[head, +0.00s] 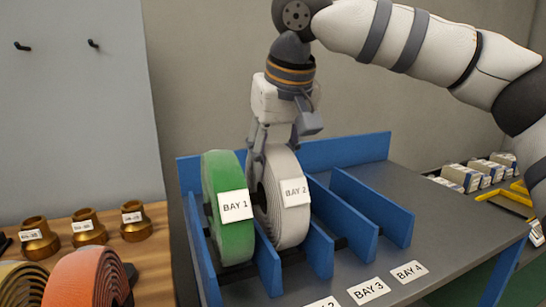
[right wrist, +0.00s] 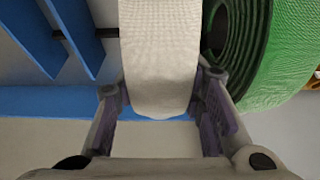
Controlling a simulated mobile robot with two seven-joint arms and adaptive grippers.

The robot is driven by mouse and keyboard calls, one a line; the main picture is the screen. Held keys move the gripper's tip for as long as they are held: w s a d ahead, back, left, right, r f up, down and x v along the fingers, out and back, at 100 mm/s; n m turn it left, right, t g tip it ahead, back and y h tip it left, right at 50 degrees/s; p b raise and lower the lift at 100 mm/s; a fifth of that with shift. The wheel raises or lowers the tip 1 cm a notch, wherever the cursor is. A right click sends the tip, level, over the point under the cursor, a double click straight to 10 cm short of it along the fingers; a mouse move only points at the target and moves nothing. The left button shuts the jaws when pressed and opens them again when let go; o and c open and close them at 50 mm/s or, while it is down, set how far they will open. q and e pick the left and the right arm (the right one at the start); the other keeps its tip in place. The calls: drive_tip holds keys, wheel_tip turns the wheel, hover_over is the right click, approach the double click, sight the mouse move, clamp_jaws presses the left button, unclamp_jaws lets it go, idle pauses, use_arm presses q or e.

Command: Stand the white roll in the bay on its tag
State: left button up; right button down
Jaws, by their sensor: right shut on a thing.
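The white roll (head: 283,205) is upright with a tag reading BAY 2 (head: 295,192) on its front. It sits between the blue dividers of the second bay from the left; I cannot tell whether its bottom touches the bay floor. My right gripper (head: 270,150) comes from above and is shut on the roll's upper rear part. In the right wrist view the white roll (right wrist: 160,60) lies between the two fingers (right wrist: 160,112). My left gripper is not in view.
A green roll (head: 228,165) tagged BAY 1 stands in the first bay, close on the left. The blue rack (head: 345,150) has empty bays on the right, with BAY 3 (head: 369,290) and BAY 4 (head: 408,272) labels in front. Brass fittings (head: 88,228) and an orange roll (head: 88,280) are at left.

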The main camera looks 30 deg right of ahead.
drive_tip(key=shift+r, duration=0.1)
drive_tip(key=c, duration=1.1)
unclamp_jaws()
drive_tip(key=shift+o, duration=0.2)
drive_tip(key=v, duration=1.2)
drive_tip(key=shift+a, duration=0.1)
